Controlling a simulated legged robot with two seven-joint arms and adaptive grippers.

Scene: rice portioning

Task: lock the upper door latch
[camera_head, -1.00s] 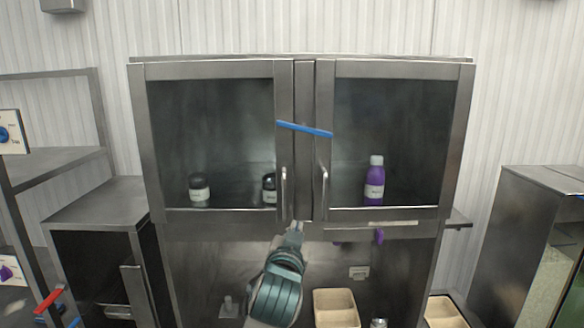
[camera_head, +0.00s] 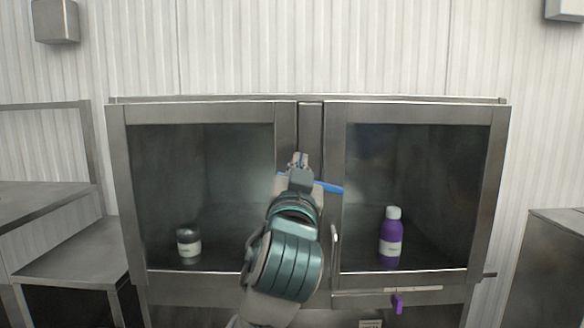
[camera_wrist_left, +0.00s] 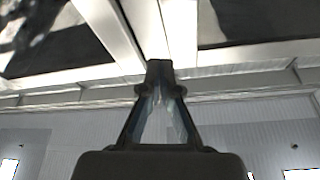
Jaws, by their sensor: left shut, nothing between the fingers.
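The upper cabinet has two closed glass doors, the left door (camera_head: 117,190) and the right door (camera_head: 490,190). The upper door latch, a blue bar (camera_head: 331,187), lies slightly tilted across the gap between them, its right end lower. My left gripper (camera_head: 299,158) is shut and empty. Its tips point up in front of the door frames, just above the bar in the picture. The gripper hides the bar's middle; I cannot tell whether they touch. In the left wrist view, the shut fingertips (camera_wrist_left: 160,66) are in front of the metal door frames, and the bar does not show.
A right door handle (camera_head: 334,248) stands beside my left arm. A purple latch (camera_head: 398,303) is below the right door. The wall above the cabinet is clear.

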